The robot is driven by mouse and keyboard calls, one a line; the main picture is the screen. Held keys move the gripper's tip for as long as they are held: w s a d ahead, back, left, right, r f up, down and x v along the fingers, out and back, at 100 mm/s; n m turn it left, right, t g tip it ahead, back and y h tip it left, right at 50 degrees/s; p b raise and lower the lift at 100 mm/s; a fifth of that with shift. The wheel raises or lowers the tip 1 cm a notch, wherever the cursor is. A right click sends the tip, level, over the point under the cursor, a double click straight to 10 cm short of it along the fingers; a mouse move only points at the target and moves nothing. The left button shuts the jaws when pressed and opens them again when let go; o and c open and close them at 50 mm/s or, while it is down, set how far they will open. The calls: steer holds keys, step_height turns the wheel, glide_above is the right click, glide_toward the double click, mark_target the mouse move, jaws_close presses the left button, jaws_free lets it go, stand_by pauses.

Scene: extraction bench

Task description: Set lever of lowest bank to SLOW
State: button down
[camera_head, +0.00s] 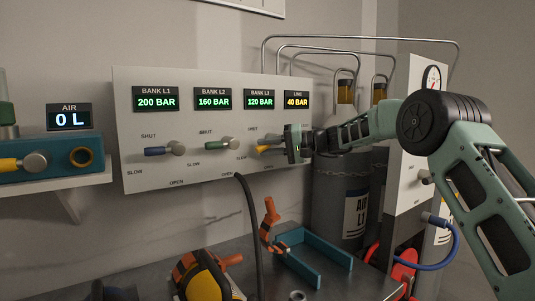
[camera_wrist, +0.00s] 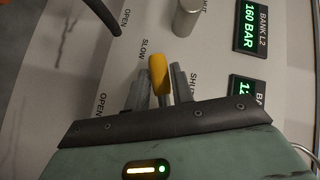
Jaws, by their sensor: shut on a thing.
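The panel (camera_head: 220,115) carries a lever under each bank display. The BANK L3 display (camera_head: 259,98) reads 120 BAR, the lowest of the three banks. Its yellow lever (camera_head: 266,149) points left from a hub hidden behind my gripper (camera_head: 290,146). In the wrist view the yellow lever (camera_wrist: 158,76) stands between the fingers of my gripper (camera_wrist: 158,88), which is shut on it. The SLOW label (camera_wrist: 144,50) lies just beyond the handle, with SHUT to its right and OPEN to its left. I cannot tell exactly which mark the lever is at.
The blue lever (camera_head: 160,151) of L1 and green lever (camera_head: 214,146) of L2 are to the left. A black hose (camera_head: 247,205) rises below the panel. Orange-handled tools and a blue tray (camera_head: 325,250) lie on the bench; a grey cylinder (camera_head: 335,195) stands behind my arm.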

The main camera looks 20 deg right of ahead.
steer(key=shift+d+f+n+h+b, duration=0.1)
steer(key=shift+f+n+h+b, duration=0.3)
steer(key=shift+n+h, duration=0.15)
steer(key=c, duration=1.2)
jaws_free()
steer(key=b+v, duration=0.1)
steer(key=v, duration=0.6)
steer(key=shift+d+r, duration=0.2)
